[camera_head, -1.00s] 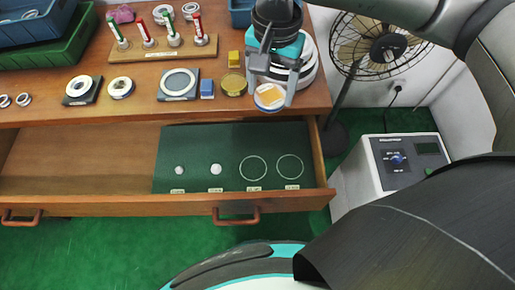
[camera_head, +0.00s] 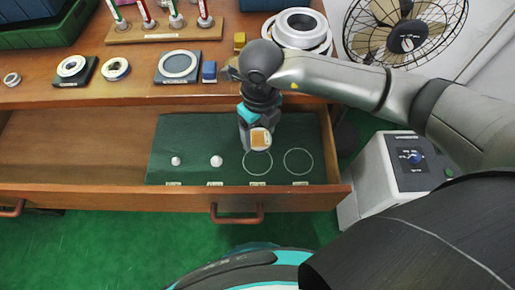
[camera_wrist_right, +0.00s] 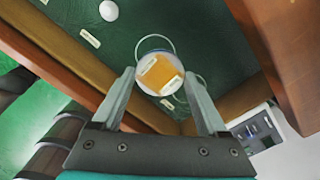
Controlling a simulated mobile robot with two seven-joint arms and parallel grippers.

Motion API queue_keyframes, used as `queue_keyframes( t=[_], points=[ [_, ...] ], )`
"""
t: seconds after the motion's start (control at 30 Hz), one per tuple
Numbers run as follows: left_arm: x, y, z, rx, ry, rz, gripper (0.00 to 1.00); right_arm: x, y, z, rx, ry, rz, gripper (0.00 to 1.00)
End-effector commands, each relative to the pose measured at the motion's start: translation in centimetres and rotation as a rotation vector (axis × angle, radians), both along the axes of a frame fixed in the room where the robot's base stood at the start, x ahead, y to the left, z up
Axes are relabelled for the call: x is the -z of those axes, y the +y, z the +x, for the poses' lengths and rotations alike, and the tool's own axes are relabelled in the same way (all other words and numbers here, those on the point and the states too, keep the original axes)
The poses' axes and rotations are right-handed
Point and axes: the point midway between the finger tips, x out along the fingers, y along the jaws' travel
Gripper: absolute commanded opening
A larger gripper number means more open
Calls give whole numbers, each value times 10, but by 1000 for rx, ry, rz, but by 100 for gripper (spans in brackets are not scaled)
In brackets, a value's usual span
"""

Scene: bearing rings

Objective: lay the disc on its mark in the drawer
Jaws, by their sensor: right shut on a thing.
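The disc (camera_head: 260,139), white-rimmed with an orange square on top, is held between the fingers of my right gripper (camera_head: 257,128). The disc also shows in the right wrist view (camera_wrist_right: 160,74), between the two fingertips. It is over the green mat (camera_head: 190,140) in the open drawer; its height above the mat is hard to tell. In the head view it overlaps the upper edge of the left circle mark (camera_head: 257,166). The right circle mark (camera_head: 298,161) is bare. Small labels lie in front of the marks. My left gripper is not in view.
Two white balls (camera_head: 216,161) (camera_head: 175,161) sit on the mat's left part. The drawer front (camera_head: 120,198) and right wall (camera_head: 333,150) bound the space. The tabletop behind holds rings, a peg rack (camera_head: 160,33) and bins. A fan (camera_head: 405,40) stands right.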

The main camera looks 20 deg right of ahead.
Motion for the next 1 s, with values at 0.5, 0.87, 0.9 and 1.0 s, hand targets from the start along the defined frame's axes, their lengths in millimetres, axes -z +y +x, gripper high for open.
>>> queue_keyframes(
  t=[0.5,0.87,0.9,1.0],
  points=[
    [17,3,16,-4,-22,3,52,47,7,-8,440,6,-5,10],
    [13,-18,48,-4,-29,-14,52,68,7,-8,437,7,-5,10],
    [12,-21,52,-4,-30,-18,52,70,7,-8,437,7,-5,10],
    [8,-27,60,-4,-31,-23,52,75,7,-8,437,7,-5,10]
  ],
)
